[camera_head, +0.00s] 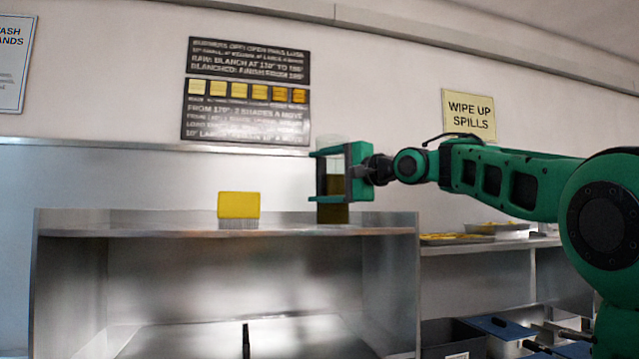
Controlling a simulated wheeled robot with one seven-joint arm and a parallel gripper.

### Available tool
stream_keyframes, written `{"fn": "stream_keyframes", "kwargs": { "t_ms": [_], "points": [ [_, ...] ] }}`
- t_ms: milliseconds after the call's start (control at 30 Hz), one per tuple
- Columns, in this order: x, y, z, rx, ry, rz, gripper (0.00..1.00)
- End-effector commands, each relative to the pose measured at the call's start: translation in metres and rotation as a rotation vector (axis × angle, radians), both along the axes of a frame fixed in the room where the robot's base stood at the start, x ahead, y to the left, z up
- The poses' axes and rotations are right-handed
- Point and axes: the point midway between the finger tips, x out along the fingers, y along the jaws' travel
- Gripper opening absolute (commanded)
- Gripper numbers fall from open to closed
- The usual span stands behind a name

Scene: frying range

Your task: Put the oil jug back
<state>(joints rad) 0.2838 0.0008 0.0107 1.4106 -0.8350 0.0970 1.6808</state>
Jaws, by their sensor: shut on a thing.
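The oil jug (333,213) is a clear, upright container with dark brown oil in its lower part. It is at the right part of the raised metal shelf (150,232), and its base appears at the shelf top; I cannot tell whether it touches. My gripper (333,178) reaches in from the right and is shut on the jug, around its middle.
A yellow block with a grey lower edge (239,205) stands on the same shelf, left of the jug. Trays (455,239) with yellow food lie on a lower shelf at right. The shelf's left part is clear.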

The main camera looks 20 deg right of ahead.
Motion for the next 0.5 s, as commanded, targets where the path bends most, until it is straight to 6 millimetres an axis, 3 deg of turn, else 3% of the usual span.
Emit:
{"fn": "stream_keyframes", "kwargs": {
  "t_ms": [100,133,167,200,500],
  "points": [
    [-0.0008,0.0002,0.0005,0.0,-0.004,0.0,0.24],
    [-0.0001,-0.0001,-0.0014,0.0,0.0,0.0,0.85],
    [-0.0001,-0.0001,-0.0013,0.0,0.0,0.0,0.92],
    [0.0001,-0.0001,-0.0014,0.0,0.0,0.0,0.97],
    [0.0002,-0.0008,-0.0005,0.0,0.0,-0.001,0.97]
  ]
}}
